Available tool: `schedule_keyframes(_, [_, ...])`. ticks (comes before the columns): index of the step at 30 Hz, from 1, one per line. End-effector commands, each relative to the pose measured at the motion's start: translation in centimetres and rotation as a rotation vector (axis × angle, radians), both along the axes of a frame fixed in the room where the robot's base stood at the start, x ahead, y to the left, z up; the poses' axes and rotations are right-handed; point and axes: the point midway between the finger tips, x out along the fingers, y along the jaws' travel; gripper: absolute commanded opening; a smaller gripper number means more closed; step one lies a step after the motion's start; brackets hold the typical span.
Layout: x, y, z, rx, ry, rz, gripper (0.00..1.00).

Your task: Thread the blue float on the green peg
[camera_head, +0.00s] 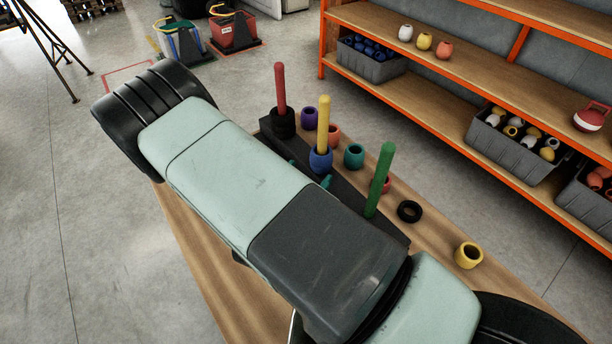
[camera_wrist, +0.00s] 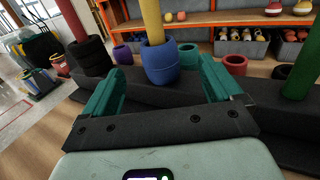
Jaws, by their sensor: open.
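The blue float (camera_head: 321,159) sits around the yellow peg (camera_head: 323,120), low on it; it also shows in the wrist view (camera_wrist: 161,66). A groove crosses it there, and I cannot tell whether it is one float or two stacked. The green peg (camera_head: 379,180) stands upright to the right, with no float around its visible part; its lower part shows at the right edge of the wrist view (camera_wrist: 300,70). My gripper (camera_wrist: 163,68) is open and empty, its teal fingers on either side of the blue float in the picture. My arm hides much of the pegs' base in the head view.
A red peg (camera_head: 280,85) carries black floats (camera_head: 283,122). Loose purple (camera_head: 309,117), teal (camera_head: 354,155), black (camera_head: 409,211) and yellow (camera_head: 468,255) floats, plus reddish ones, lie on the wooden table beyond the dark base. Orange-framed shelves (camera_head: 440,120) with crates stand behind.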

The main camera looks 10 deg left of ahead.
Motion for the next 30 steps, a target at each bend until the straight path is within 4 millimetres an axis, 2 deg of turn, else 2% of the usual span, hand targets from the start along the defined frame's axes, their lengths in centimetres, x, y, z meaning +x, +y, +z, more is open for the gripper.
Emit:
schedule_keyframes(5, [0.9,-0.2,-0.4,-0.011,-0.003,0.021,0.92])
schedule_keyframes(15, [6.5,-2.0,-0.4,-0.010,-0.002,0.017,0.92])
schedule_keyframes(21, [9.2,-2.8,-0.4,-0.010,-0.002,0.018,0.92])
schedule_keyframes(30, [10.3,-3.2,-0.4,-0.012,-0.001,0.019,0.92])
